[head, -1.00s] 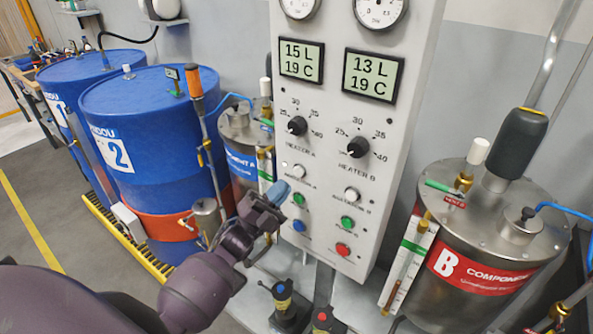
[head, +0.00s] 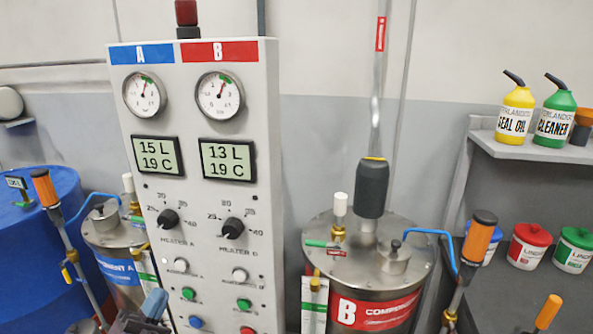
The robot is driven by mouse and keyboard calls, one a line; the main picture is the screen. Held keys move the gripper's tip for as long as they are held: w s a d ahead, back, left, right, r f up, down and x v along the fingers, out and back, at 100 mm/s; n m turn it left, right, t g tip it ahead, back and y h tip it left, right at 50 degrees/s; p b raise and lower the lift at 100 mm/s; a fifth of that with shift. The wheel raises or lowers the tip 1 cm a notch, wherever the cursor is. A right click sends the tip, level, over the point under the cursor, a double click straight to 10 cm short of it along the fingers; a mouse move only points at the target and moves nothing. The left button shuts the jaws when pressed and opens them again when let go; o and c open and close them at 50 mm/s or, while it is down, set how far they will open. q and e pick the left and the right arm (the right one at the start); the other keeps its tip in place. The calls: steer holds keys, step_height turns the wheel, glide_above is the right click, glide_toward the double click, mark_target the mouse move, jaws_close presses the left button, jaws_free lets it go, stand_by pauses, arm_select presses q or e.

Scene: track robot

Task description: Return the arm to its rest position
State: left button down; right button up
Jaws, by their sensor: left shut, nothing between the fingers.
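My left gripper (head: 154,304) shows at the bottom edge of the head view, in front of the lower left of the control panel (head: 262,180). Its blue-grey fingertips are shut with nothing between them. Most of the left arm is below the picture. The gripper is near the green button (head: 188,293) and the blue button (head: 196,322); I cannot tell whether it touches the panel. My right gripper is not in view.
Steel tank B (head: 372,262) stands right of the panel, the component A tank (head: 118,240) and blue drum (head: 40,225) left. Orange-handled tools (head: 478,240) rise nearby. A shelf (head: 540,150) at right holds a yellow bottle (head: 515,115) and green bottle (head: 556,115).

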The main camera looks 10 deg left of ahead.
arm_select(q)
step_height(320, 180, down, 10)
steer(key=n+g+y, duration=0.6)
steer(key=n+y, duration=0.5)
steer(key=n, duration=0.4)
steer(key=s+d+f+n+g, duration=0.2)
steer(key=s+f+g, duration=0.1)
steer(key=s+f, duration=0.3)
steer(key=s+d+f+n+g, duration=0.1)
steer(key=s+f, duration=0.4)
steer(key=s, duration=0.6)
steer(key=shift+s+d+f+n+g, duration=0.15)
steer(key=shift+d+f+n+g, duration=0.25)
steer(key=shift+d+g, duration=0.5)
